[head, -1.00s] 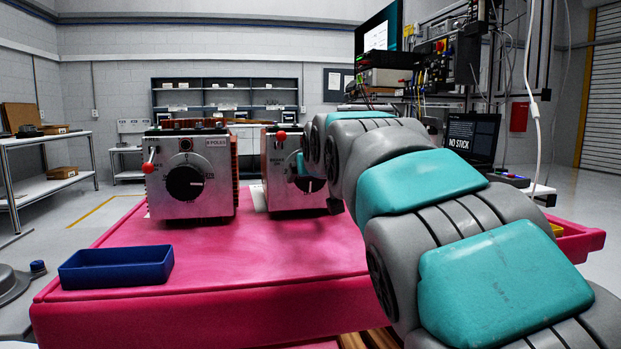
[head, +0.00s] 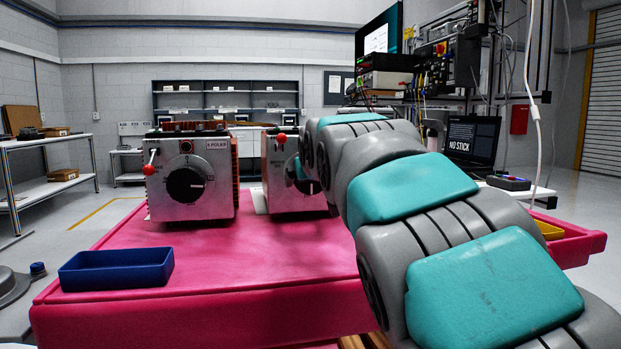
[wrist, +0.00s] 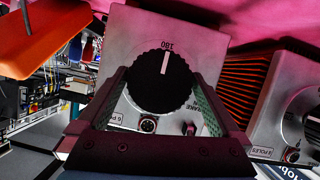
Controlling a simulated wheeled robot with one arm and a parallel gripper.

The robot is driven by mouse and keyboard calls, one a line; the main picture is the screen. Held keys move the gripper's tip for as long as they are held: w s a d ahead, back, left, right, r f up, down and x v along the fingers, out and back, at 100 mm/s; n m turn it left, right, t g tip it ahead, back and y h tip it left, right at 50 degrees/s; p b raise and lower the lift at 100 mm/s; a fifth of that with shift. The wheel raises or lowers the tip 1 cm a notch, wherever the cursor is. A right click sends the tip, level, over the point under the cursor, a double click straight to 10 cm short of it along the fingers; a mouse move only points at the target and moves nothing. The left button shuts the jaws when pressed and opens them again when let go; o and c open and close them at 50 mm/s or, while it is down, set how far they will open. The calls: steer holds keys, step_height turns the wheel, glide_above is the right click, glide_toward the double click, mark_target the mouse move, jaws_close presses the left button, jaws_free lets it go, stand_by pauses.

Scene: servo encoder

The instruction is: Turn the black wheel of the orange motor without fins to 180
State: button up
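The orange motor without fins (head: 285,205) stands at the back of the pink table, its front partly hidden by my arm in the head view. In the wrist view its silver front plate (wrist: 209,50) appears upside down. Its black wheel (wrist: 160,98) has a white mark that points at the printed 180. My gripper (wrist: 161,76) has one finger on each side of the wheel, with the fingertips at its rim and no clear gap on either side.
A blue tray (head: 115,281) lies at the table's front left. The pink table (head: 225,265) is clear between them.

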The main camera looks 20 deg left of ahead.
steer(key=shift+s, duration=0.1)
steer(key=v, duration=0.7)
steer(key=shift+s+d, duration=0.15)
steer(key=shift+s, duration=0.1)
steer(key=shift+r, duration=0.15)
